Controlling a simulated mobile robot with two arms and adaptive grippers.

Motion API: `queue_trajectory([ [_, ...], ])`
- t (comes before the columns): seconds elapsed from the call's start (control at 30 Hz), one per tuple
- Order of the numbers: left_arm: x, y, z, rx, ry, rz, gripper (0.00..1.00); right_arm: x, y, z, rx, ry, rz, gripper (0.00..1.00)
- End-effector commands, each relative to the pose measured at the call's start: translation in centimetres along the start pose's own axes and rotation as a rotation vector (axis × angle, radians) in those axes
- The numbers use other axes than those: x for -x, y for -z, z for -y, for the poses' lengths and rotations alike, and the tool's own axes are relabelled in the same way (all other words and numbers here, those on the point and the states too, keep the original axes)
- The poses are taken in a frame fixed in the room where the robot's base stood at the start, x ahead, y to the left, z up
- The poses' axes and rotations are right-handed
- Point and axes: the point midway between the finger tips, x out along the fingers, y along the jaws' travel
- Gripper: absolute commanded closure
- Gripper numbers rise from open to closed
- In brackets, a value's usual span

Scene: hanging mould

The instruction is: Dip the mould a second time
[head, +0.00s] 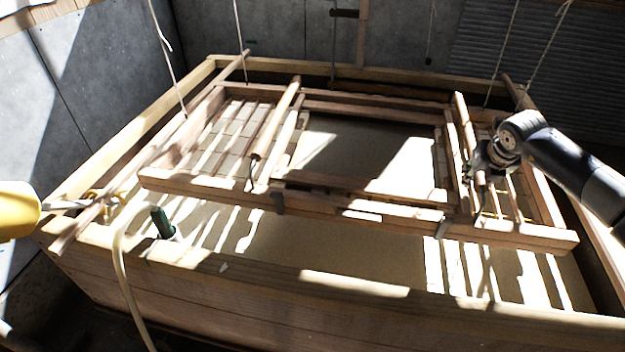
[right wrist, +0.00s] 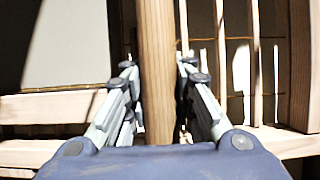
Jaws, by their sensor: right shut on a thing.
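The mould is a wooden frame (head: 350,208) with slatted sides, lying roughly level within the rim of a wooden vat (head: 200,285). A pale, smooth area (head: 375,150) shows inside it; I cannot tell whether this is screen or liquid. Beige liquid (head: 240,240) shows in front of the mould. Whether the frame touches the liquid is unclear. My right gripper (head: 482,178) is at the mould's right side, shut on a round wooden bar handle (right wrist: 157,80), which stands between its fingers in the right wrist view. A matching bar (head: 275,115) on the left side has no gripper on it.
Cords (head: 172,65) hang from above near the mould's corners. A pale hose (head: 125,275) loops over the front rim beside a dark green fitting (head: 162,222). A yellow rounded object (head: 18,210) with a grey tip enters at the left. Grey panelled walls stand behind.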

Motion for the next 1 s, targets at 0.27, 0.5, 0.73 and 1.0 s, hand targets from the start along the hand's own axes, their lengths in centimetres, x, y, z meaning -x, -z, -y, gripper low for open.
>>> queue_trajectory([
  [0.27,-4.8,-0.4,-0.1,0.0,0.0,0.0,0.6,-4.9,2.8,0.1,0.001,0.003,0.024,1.0],
  [0.5,-6.1,-0.5,-0.1,0.0,0.0,0.0,0.6,-6.2,3.5,0.1,0.001,0.003,0.038,1.0],
  [0.73,-9.3,-0.8,-0.1,0.0,0.0,0.0,0.6,-9.3,5.2,0.1,0.002,0.004,0.051,1.0],
  [1.0,-12.6,-1.0,-1.9,-0.001,-0.02,-0.012,0.6,-12.7,7.0,0.1,0.0,0.004,0.07,1.0],
])
